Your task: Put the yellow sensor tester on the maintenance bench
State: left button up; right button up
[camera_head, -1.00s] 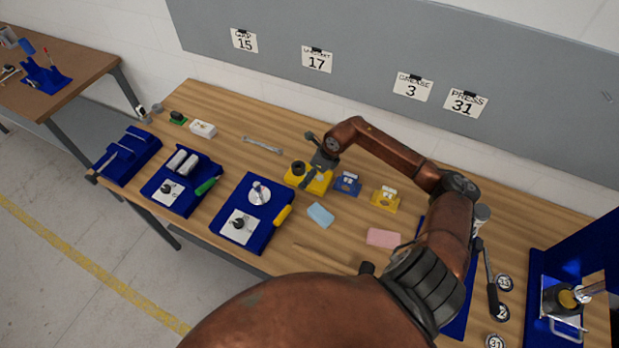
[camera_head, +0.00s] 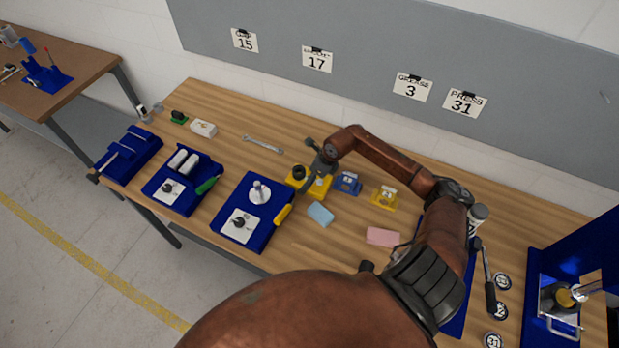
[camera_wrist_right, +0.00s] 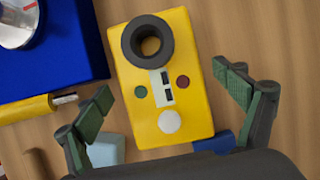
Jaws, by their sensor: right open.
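The yellow sensor tester (camera_head: 320,189) is a yellow box with a black ring on top, standing on the wooden bench (camera_head: 225,135) near its middle. In the right wrist view the tester (camera_wrist_right: 190,118) shows its black ring, a red and a green button, a pale panel and a white disc. My right gripper (camera_head: 313,165) is over the tester. Its open fingers (camera_wrist_right: 163,84) are on either side of the box, apart from it. My left gripper is not in view. No label shows which surface is the maintenance bench; a second brown bench (camera_head: 80,62) stands at the far left.
A blue tray (camera_head: 262,234) lies left of the tester. A small blue block (camera_head: 347,183) and yellow block (camera_head: 384,198) stand to its right. A light-blue pad (camera_head: 320,214) and pink pad (camera_head: 382,237) lie in front. A wrench (camera_head: 263,144) lies behind.

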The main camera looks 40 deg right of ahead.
jog(key=shift+r, duration=0.25)
jog(key=b+v, duration=0.2)
jog(key=v, duration=0.9)
jog(key=shift+s+r, duration=0.2)
jog(key=shift+r, duration=0.1)
jog(key=shift+d, duration=0.1)
jog(key=shift+f, duration=0.1)
